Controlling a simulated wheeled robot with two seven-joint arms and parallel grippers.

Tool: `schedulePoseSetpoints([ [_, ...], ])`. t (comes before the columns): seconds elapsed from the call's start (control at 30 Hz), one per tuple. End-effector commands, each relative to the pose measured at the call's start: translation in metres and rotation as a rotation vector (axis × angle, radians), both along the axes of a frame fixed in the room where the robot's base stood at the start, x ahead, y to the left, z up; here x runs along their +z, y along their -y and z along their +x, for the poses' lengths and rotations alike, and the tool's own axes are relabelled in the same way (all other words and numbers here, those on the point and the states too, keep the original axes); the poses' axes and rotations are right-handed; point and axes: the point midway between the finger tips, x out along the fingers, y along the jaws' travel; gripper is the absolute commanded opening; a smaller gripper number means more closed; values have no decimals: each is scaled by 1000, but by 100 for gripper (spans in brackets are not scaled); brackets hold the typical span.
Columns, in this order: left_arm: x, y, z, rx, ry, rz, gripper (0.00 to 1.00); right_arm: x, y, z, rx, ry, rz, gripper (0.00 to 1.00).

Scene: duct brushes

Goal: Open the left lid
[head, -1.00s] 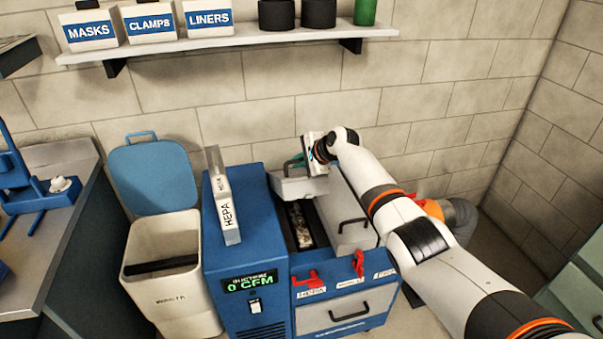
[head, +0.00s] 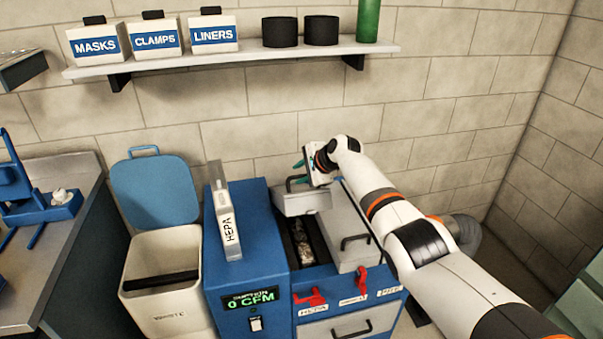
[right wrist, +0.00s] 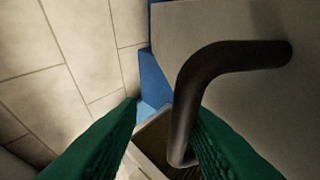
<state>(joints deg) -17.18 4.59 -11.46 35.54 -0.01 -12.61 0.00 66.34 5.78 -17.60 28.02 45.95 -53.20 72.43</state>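The left lid (head: 302,202) is a grey panel with a dark bar handle, raised at the back of the blue machine (head: 238,262). The slot (head: 301,240) in front of it is uncovered and shows grey debris inside. My right gripper (head: 299,172) is at the lid's handle, with its green fingers spread. In the right wrist view the dark handle (right wrist: 187,100) passes between the fingers, close to the right one, with a gap at the left one. The right lid (head: 350,238) lies flat and closed beside the slot. My left gripper is out of view.
A HEPA filter (head: 228,222) stands on the machine, left of the slot. Red latches (head: 310,298) sit on its front. An open white bin (head: 160,300) stands to the left. A shelf (head: 240,52) with boxes and jars hangs above.

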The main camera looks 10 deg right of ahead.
Motion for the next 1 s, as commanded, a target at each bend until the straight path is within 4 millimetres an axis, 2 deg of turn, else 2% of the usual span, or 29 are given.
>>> schedulePoseSetpoints([
  [0.27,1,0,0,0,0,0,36,1,0,-1,0,1,1,32],
  [0.47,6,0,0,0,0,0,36,10,6,-7,2,2,1,32],
  [0.63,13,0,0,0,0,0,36,23,14,-20,0,1,-1,32],
  [1.0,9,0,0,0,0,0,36,61,37,-56,0,2,-2,32],
])
